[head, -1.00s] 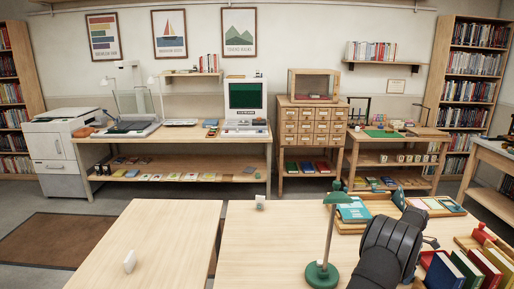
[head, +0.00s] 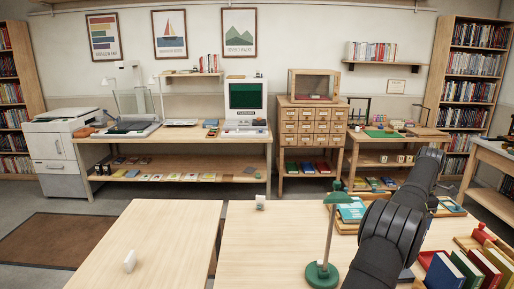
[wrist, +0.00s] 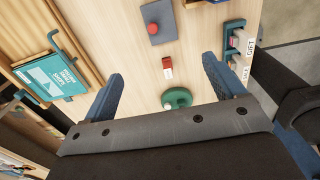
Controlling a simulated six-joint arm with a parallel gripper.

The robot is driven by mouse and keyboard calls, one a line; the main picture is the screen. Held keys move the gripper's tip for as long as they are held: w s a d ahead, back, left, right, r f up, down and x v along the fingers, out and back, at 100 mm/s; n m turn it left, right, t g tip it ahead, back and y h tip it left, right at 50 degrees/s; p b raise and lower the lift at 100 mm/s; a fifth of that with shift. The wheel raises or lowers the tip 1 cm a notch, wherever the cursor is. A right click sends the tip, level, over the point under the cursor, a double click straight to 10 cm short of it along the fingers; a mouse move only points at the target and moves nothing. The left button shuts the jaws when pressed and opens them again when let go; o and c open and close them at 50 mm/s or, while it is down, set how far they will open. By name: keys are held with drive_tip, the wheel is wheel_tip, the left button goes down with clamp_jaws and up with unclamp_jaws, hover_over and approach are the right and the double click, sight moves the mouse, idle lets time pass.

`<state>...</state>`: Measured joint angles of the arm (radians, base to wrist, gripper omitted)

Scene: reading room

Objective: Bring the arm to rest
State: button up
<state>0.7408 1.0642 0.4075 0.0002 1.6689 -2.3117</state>
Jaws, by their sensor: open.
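My arm (head: 392,232) rises from the bottom right of the head view over the front table, its upper link angled up and to the right. The fingers are not clear in the head view. In the wrist view my gripper (wrist: 162,66) is open, its two blue fingers wide apart with nothing between them. It hangs above a pale wooden tabletop (wrist: 135,55). A small red and white item (wrist: 168,70) lies on the wood beyond the fingertips, and a round green object (wrist: 177,98) shows nearer the gripper body.
A green lamp (head: 324,272) stands left of my arm. Upright books (head: 443,273) are at the lower right. A teal book (wrist: 50,77) lies in a wooden tray. A grey pad (wrist: 158,22) and a teal holder (wrist: 236,42) are near the gripper. The left table (head: 165,235) is mostly clear.

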drive_tip(key=w+a, duration=0.3)
drive_tip(key=a, duration=1)
drive_tip(key=w+a+r, duration=0.1)
drive_tip(key=w+a, duration=0.2)
drive_tip(key=a, duration=1)
drive_tip(key=w+a+r, duration=0.1)
drive_tip(key=w+a, duration=0.1)
drive_tip(key=a, duration=1)
drive_tip(key=shift+w+a, duration=0.4)
drive_tip(key=shift+o, duration=1.4)
